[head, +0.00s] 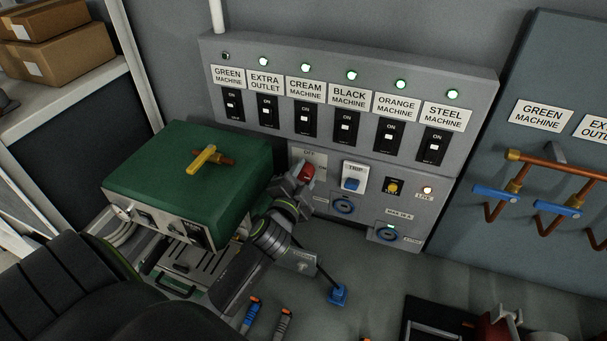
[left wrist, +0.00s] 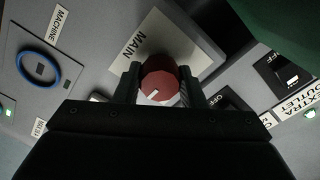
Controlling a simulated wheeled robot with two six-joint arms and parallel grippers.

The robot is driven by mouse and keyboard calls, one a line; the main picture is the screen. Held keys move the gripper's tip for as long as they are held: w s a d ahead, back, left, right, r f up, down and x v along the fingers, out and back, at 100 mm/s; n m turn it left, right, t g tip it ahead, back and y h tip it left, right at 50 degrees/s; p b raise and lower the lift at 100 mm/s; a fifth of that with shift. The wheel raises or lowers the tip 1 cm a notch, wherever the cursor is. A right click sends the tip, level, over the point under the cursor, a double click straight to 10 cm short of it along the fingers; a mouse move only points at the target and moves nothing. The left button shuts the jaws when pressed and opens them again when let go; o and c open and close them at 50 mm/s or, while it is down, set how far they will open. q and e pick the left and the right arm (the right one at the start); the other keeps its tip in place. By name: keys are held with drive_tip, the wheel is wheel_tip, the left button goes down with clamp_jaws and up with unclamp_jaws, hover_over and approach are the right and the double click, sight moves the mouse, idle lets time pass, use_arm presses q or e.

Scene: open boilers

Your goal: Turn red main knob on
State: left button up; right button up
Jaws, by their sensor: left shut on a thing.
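The red main knob (head: 306,172) sits on a pale plate in the lower part of the grey switch panel (head: 337,158). The plate is lettered OFF and ON in the head view. My left gripper (head: 299,181) reaches the knob from below left and is shut on it. In the left wrist view the knob (left wrist: 160,86) sits between the two dark fingers of the left gripper (left wrist: 159,84), beside the MAIN label (left wrist: 134,43). A white mark on the knob's face points toward the lower left there. My right gripper is not in view.
A green boiler (head: 215,165) with a yellow handle stands left of the knob, close to my arm. Several black breakers are above, most under lit green lamps. A LIVE lamp (head: 428,190) glows at right. Blue-handled copper pipes (head: 550,206) are farther right.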

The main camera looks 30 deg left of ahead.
use_arm(q)
drive_tip(key=o, duration=1)
drive_tip(key=shift+b+v, duration=1.7)
drive_tip(key=shift+v, duration=7)
drive_tip(key=shift+d, duration=0.1)
